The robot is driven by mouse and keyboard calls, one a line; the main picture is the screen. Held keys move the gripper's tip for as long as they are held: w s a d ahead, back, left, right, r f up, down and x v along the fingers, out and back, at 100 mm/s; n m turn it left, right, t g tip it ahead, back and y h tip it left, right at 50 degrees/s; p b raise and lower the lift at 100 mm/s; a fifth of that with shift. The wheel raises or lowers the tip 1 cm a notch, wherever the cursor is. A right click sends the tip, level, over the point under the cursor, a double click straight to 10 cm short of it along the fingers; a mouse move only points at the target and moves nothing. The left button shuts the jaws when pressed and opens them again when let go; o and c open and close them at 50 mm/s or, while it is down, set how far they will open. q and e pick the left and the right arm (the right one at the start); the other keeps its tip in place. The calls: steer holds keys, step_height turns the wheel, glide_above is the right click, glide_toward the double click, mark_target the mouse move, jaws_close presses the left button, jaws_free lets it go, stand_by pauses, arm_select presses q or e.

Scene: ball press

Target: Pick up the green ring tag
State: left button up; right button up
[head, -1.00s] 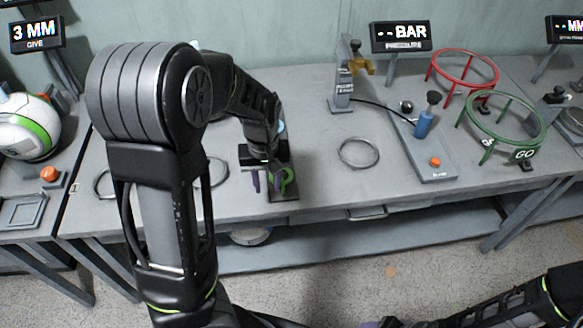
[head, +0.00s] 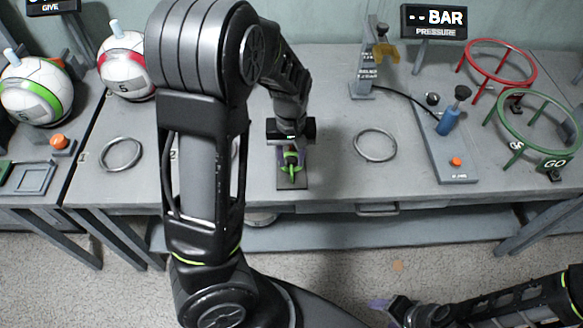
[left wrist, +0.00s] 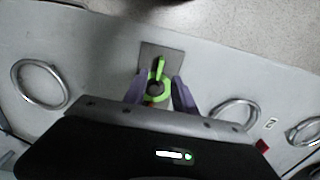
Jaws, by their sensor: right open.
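The green ring tag (head: 291,170) is at the dark square plate (head: 293,187) near the table's front edge. In the left wrist view the tag (left wrist: 158,77) shows a bright green ring around a dark peg top, with a tab pointing away from the gripper. My left gripper (head: 291,156) is over it, and in the wrist view its purple fingers (left wrist: 158,92) stand apart on either side of the ring. I cannot tell whether they touch it. My right gripper (head: 388,304) is open and empty at the bottom, in front of the table.
Metal rings (head: 375,145) lie flat on the table on both sides of the plate. A pump board (head: 447,150) with a blue cylinder and a green hoop stand (head: 540,120) are at the right. Balls (head: 125,68) are at the far left.

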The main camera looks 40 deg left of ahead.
mark_target(292, 170)
arm_select(q)
step_height(292, 170, down, 5)
steer(key=shift+d+f+b, duration=0.1)
steer(key=shift+b, duration=0.25)
stand_by(0.3)
stand_by(0.4)
jaws_close()
stand_by(0.5)
